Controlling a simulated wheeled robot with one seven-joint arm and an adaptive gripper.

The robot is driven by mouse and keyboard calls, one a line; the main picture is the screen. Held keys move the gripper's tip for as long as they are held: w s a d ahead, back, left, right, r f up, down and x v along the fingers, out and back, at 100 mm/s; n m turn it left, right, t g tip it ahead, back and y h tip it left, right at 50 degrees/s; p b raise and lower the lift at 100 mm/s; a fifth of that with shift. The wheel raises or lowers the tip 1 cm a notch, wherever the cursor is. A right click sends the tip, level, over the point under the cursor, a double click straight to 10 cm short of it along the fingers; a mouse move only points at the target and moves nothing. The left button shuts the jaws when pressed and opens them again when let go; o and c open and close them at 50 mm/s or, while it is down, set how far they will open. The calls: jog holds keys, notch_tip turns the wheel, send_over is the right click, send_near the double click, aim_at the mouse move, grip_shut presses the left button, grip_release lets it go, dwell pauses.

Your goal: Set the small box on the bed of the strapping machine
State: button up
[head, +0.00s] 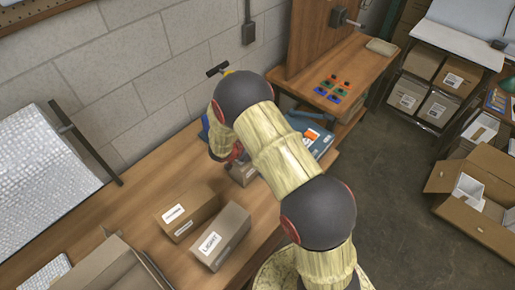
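A small brown cardboard box (243,174) is on the wooden bench, partly hidden behind my arm. My gripper (236,157) is mostly hidden by my own arm; a bit of it shows just above and beside this box. I cannot tell whether its fingers are open or touch the box. A blue machine (318,143) with an orange and white label, which looks like the strapping machine, stands on the bench behind my arm. My arm covers much of it, including most of its bed.
Two larger labelled boxes, one (186,213) and another (220,238), stand on the bench (150,178) in front. An open carton (118,262) is at lower left, bubble wrap (42,178) at far left. A block wall closes the back. Shelving and an open carton (478,190) are right.

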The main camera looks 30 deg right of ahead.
jog(key=shift+r, duration=0.15)
jog(key=o, duration=2.1)
